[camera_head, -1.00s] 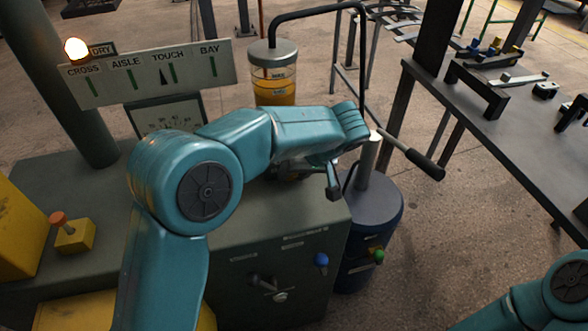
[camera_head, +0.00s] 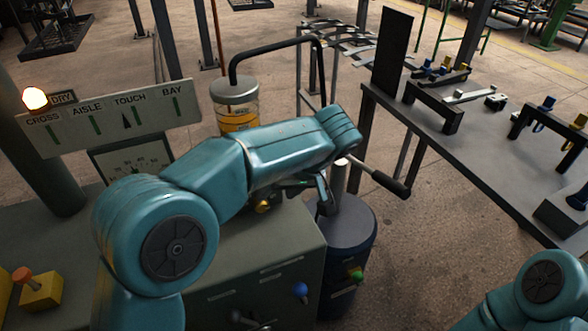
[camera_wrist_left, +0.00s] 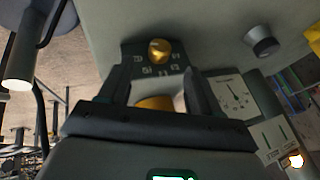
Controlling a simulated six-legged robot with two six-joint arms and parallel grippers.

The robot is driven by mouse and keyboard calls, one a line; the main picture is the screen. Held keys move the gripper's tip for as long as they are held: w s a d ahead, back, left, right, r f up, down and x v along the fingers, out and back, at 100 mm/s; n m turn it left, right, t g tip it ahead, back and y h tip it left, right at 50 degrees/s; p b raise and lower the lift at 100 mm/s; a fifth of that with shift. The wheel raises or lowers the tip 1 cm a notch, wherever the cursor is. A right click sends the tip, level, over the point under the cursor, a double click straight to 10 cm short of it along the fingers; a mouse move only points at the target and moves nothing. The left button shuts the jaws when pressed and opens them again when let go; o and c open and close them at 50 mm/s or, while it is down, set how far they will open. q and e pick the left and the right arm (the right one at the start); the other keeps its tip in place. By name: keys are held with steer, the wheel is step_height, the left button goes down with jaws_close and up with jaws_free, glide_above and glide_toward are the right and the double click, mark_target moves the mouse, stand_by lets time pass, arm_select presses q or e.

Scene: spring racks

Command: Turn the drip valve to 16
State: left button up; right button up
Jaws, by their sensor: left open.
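The drip valve looks to be a yellow knob (camera_wrist_left: 158,50) on a dark plate with small numbers around it, too small to read for certain. In the head view a yellow knob (camera_head: 262,206) shows on the grey cabinet, partly under my left arm. My left gripper (camera_head: 302,194) is over the cabinet's back right part, partly hidden by its own wrist. In the left wrist view my left gripper (camera_wrist_left: 155,78) is open, its two dark fingers apart, with the yellow knob just beyond the tips and roughly between them. I see no contact. My right gripper is out of view.
The grey cabinet (camera_head: 265,268) has a blue knob (camera_head: 300,290) on its front. A dark drum (camera_head: 350,240) with a black-handled lever (camera_head: 380,178) stands close right of my left gripper. A sign (camera_head: 115,118) and a yellow-filled cylinder (camera_head: 237,108) stand behind. A workbench (camera_head: 470,165) is at right.

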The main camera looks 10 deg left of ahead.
arm_select(q)
steer(key=p+v, duration=0.1)
steer(key=v, duration=0.7)
steer(key=shift+d+r, duration=0.15)
steer(key=shift+r, duration=0.2)
